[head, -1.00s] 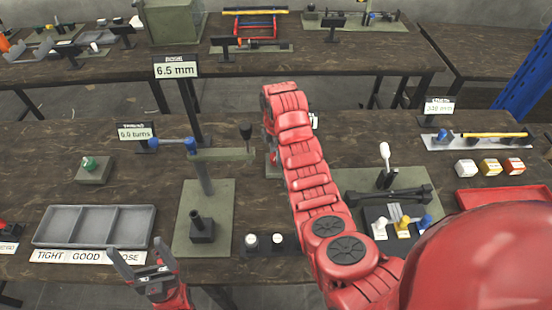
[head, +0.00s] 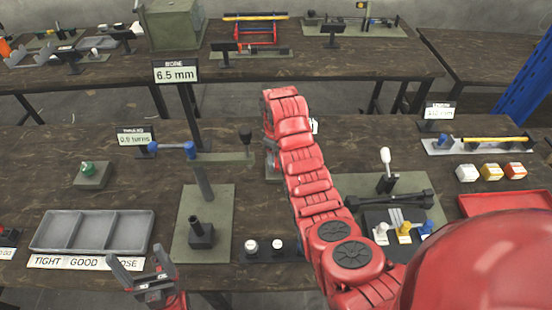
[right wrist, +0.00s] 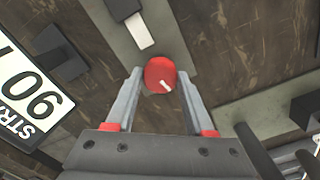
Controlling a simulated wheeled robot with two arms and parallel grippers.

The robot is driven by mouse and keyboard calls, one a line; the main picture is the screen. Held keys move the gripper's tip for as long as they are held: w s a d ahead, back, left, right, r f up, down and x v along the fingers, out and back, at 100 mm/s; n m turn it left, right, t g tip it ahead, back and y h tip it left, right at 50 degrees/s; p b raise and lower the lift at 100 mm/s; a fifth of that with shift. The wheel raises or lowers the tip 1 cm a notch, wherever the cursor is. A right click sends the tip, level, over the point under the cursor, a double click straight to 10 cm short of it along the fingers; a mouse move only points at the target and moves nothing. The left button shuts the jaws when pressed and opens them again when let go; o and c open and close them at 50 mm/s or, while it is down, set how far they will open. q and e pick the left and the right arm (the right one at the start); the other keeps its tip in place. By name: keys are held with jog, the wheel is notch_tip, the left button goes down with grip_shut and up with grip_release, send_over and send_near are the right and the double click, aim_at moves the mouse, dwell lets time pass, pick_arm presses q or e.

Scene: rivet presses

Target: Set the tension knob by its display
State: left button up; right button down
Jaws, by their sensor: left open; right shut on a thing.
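A round red knob (right wrist: 160,75) with a white pointer line shows in the right wrist view. My right gripper (right wrist: 160,78) is shut on it, one finger on each side. A white display (right wrist: 32,100) stands at the left of that view; its turned text is cut off, reading "STRA" and "90". In the head view my red right arm hides the knob and that gripper. My left gripper (head: 138,260) is open and empty, near the table's front edge below the grey tray.
A "6.5 mm" display (head: 176,73) and a small turns display (head: 135,137) stand left of my right arm. The grey tray (head: 92,231) has three compartments. A press post with a blue handle (head: 172,147) stands beside it. Coloured blocks (head: 491,172) are at right.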

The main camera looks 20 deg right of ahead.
aim_at(276, 162)
jog(key=shift+m, duration=1.2)
jog(key=shift+c, duration=1.4)
grip_release()
notch_tip(276, 162, up, 8)
jog(key=p, duration=0.6)
jog(key=shift+a+f, duration=0.1)
jog(key=shift+f, duration=0.15)
notch_tip(276, 162, up, 10)
jog(key=p, duration=0.2)
